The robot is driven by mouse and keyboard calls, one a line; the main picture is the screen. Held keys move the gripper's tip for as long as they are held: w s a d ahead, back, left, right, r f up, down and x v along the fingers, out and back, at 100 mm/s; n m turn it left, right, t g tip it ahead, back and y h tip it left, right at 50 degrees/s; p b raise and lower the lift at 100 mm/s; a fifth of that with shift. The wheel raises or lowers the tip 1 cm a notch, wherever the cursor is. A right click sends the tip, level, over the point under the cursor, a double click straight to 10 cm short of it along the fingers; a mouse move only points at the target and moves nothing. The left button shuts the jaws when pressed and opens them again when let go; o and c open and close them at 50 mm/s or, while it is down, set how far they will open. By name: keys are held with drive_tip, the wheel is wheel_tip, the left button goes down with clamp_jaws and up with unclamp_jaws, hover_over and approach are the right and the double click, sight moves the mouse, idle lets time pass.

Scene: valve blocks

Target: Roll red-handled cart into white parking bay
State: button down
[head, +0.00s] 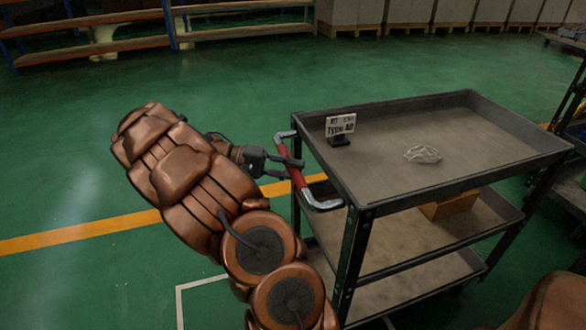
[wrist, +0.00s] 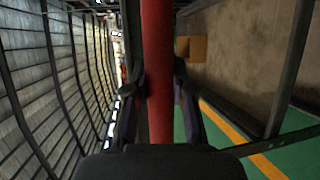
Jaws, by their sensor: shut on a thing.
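The cart (head: 320,130) is a dark three-shelf trolley with a red handle (head: 296,176) on its left end, held by grey brackets. My gripper (head: 284,168) is shut on the red handle at about its middle. In the wrist view the red handle (wrist: 158,70) runs upright between the two fingers of my gripper (wrist: 159,95). A corner of a white floor line (head: 180,290) shows at the bottom left of the cart, partly hidden by my arm.
A small sign (head: 340,125) and a clear crumpled item (head: 423,154) are on the top shelf. A cardboard box (head: 450,205) is on the middle shelf. Another dark cart (head: 572,110) stands close at the right. Green floor is open at the left, crossed by a yellow line (head: 80,232).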

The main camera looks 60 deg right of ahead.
drive_tip(key=shift+w, duration=0.1)
drive_tip(key=c, duration=1)
unclamp_jaws()
